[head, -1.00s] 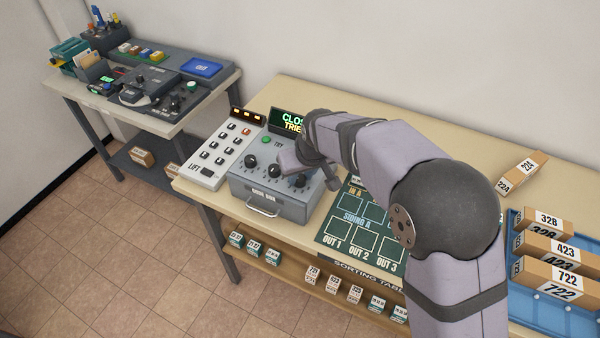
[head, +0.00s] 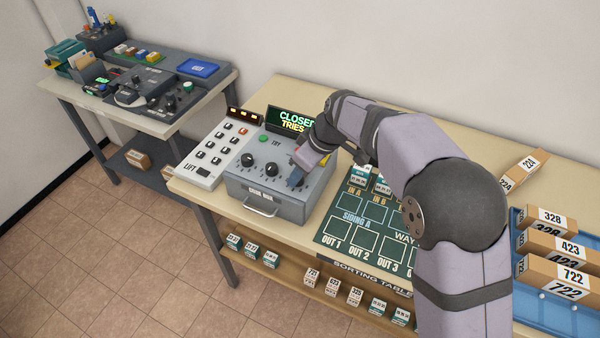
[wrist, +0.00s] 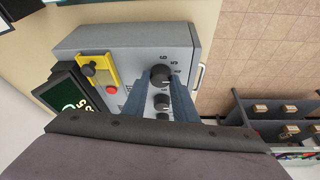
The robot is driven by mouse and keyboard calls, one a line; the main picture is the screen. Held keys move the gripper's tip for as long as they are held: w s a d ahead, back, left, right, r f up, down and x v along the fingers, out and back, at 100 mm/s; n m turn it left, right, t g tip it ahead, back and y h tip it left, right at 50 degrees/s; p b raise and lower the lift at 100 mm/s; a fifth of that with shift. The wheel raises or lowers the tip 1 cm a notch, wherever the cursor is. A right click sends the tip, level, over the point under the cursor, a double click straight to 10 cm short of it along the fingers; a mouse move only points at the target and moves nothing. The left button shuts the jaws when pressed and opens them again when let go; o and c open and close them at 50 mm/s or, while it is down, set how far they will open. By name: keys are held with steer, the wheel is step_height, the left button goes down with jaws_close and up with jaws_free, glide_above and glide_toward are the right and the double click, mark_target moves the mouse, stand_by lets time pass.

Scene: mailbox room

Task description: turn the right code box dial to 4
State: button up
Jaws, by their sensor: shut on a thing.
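The grey code box (head: 265,207) stands on the table with its front handle facing out. Its left dial (head: 250,160) and middle dial (head: 272,169) show as black knobs in the head view. I cannot read which number the right dial points to.
A display (head: 292,121) reading "CLOSED TRIES" stands behind the box. A yellow plate (wrist: 97,70) with a black knob and red button is on the box top. A keypad panel (head: 215,150) stands left, the sorting board (head: 335,237) right. Parcels lie in a blue tray (head: 556,314).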

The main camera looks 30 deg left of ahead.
stand_by(0.3)
steer(key=o, duration=1)
steer(key=shift+o, duration=0.2)
steer(key=b+v, duration=0.1)
steer(key=v, duration=0.6)
steer(key=shift+r+b, duration=0.25)
steer(key=shift+b, duration=0.15)
